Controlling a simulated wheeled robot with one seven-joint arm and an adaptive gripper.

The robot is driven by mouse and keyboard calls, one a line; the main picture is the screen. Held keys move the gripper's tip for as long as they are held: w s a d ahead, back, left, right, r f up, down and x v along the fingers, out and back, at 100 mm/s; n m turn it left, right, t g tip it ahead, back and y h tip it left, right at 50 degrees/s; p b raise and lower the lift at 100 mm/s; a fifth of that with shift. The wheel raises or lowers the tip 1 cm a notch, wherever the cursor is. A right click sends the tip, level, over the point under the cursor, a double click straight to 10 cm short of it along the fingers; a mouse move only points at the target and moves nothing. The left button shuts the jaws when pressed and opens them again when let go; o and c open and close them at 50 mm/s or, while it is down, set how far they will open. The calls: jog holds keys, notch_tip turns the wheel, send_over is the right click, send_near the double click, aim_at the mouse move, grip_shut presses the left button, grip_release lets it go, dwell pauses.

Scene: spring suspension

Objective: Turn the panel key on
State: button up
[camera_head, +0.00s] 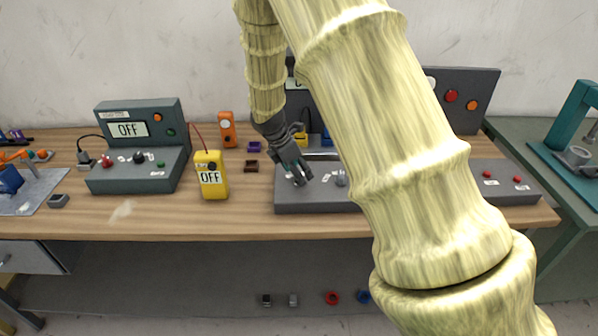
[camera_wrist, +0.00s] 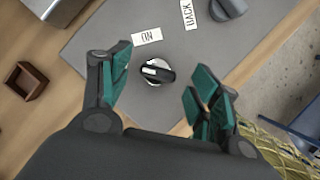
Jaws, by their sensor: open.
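The panel key (camera_wrist: 157,72) shows in the wrist view as a dark knob on a silver round base, next to a white "ON" label (camera_wrist: 146,37). It sits on the grey panel (camera_wrist: 90,45), whose front face (camera_head: 315,202) shows in the head view. My gripper (camera_wrist: 160,88) is open, with one teal finger on each side of the key and apart from it. In the head view my gripper (camera_head: 300,178) points down at the left part of the panel. My arm hides the middle of the panel there.
A second dark knob (camera_wrist: 228,8) with a "BACK" label (camera_wrist: 188,14) is on the same panel. A small brown tray (camera_wrist: 25,88) lies beside the panel. A yellow meter (camera_head: 211,188) reading "OFF" and a grey console (camera_head: 140,140) stand to the left. The wooden table's (camera_head: 240,222) front strip is clear.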

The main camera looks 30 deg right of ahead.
jog(key=shift+s+d+f, duration=0.1)
jog(key=shift+d+f, duration=0.05)
jog(key=shift+f, duration=0.15)
jog(key=shift+w+d+f, duration=0.2)
jog(key=shift+w+f, duration=0.05)
jog(key=shift+f, duration=0.35)
jog(key=shift+s, duration=0.1)
jog(key=shift+r, duration=0.1)
jog(key=shift+c, duration=0.5)
jog(key=c, duration=0.9)
jog(key=shift+c, duration=0.2)
